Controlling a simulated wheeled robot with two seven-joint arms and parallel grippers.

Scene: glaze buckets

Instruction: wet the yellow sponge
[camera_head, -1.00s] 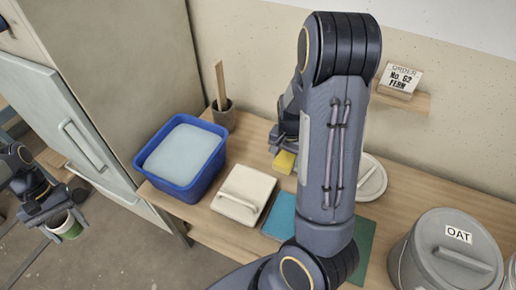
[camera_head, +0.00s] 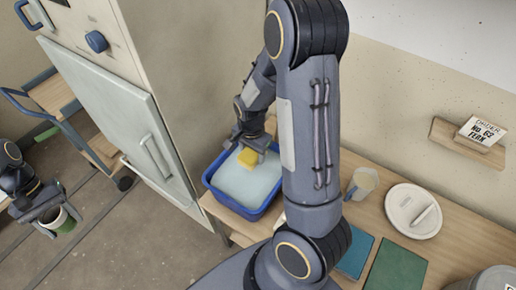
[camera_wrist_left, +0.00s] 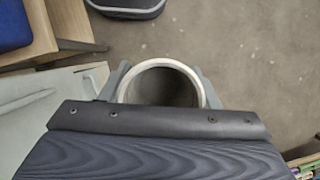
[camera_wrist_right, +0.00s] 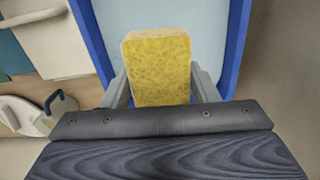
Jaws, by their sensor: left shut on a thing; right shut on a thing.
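The yellow sponge (camera_head: 248,157) is between the fingers of my right gripper (camera_head: 254,147), over the blue tub (camera_head: 213,185). In the right wrist view the sponge (camera_wrist_right: 158,68) is gripped from both sides, above the pale blue water (camera_wrist_right: 208,30). The water also shows in the head view (camera_head: 245,188). I cannot tell whether the sponge touches the water.
A beige cabinet (camera_head: 183,75) stands left of the tub. A pitcher (camera_head: 362,183), a grey lid (camera_head: 412,211), and blue (camera_head: 355,256) and green (camera_head: 398,265) mats lie right of my arm. A wall shelf (camera_head: 468,143) holds an order card (camera_head: 482,131).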

